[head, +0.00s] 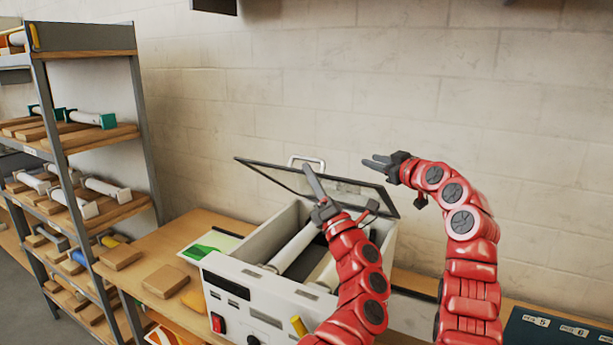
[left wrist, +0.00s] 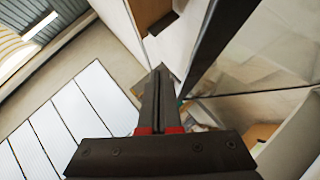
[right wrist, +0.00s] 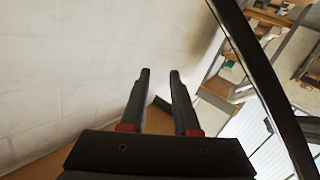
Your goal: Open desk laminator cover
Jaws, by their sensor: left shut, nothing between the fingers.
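The white laminator (head: 262,305) stands on the wooden bench. Its cover (head: 268,173), a clear panel in a dark frame with a pale handle (head: 307,161), is tilted up, and white rollers (head: 294,247) show inside the body. My left gripper (head: 308,170) is shut and empty, pointing up in front of the cover; whether it touches the panel I cannot tell. The panel fills the upper right of the left wrist view (left wrist: 262,50). My right gripper (head: 371,163) is open and empty, near the cover's right end. The dark frame edge passes right of its fingers in the right wrist view (right wrist: 256,75).
A shelf rack (head: 62,140) with rolls and wooden blocks stands at the left. Wooden blocks (head: 165,281) and a green-marked sheet (head: 208,246) lie on the bench (head: 160,240) left of the laminator. A dark numbered panel (head: 555,330) is at the lower right. A block wall closes the back.

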